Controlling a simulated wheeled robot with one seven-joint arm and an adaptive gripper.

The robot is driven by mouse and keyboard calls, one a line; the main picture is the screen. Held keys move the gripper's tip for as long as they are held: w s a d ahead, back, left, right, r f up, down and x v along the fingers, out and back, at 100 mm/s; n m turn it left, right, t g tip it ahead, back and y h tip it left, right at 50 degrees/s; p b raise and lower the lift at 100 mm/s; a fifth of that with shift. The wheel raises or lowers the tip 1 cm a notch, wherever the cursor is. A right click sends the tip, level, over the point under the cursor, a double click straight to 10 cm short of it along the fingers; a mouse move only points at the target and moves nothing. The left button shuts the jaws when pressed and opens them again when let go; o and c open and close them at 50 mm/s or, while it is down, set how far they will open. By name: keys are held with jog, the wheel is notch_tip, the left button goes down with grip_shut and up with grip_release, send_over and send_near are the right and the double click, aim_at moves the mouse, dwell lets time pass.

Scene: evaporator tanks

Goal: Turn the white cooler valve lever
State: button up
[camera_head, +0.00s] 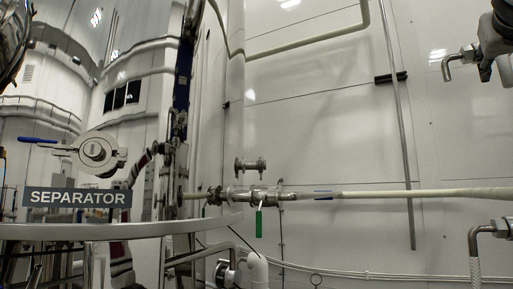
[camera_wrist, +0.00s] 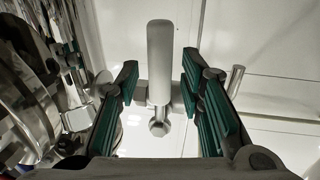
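In the wrist view, a pale grey-white lever (camera_wrist: 160,62) stands upright in the picture, with a rounded end at the top. Its lower end meets a round metal bolt or pivot (camera_wrist: 158,128). My gripper (camera_wrist: 159,72) is open, with dark fingers and green pads on both sides of the lever. Gaps show between the lever and both fingers. I cannot tell how deep the lever lies between them. I cannot pick out this lever for certain in the head view, and my gripper is not clearly visible there.
The head view shows a pipe valve with a green lever (camera_head: 258,222) hanging down, a blue-handled valve (camera_head: 38,140), and a SEPARATOR sign (camera_head: 77,198) at left. Metal fittings (camera_head: 460,60) stand at upper right. Shiny tank parts (camera_wrist: 35,100) crowd the wrist view's left side.

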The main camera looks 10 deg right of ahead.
grip_shut()
jog(key=shift+w+a+m, duration=0.1)
jog(key=shift+m, duration=0.2)
jog(key=shift+w+a+r+m+g+y, duration=0.1)
jog(key=shift+w+a+r+m+y, duration=0.15)
jog(key=shift+m, duration=0.6)
jog(key=shift+w+a+m+g+y, duration=0.15)
jog(key=shift+a+m, duration=0.25)
jog(key=shift+m, duration=0.5)
jog(key=shift+w+a+r+m+g+y, duration=0.1)
jog(key=shift+w+a+r+m+y, duration=0.15)
jog(key=shift+m, duration=0.6)
jog(key=shift+a+f, duration=0.1)
jog(key=shift+o, duration=0.7)
grip_release()
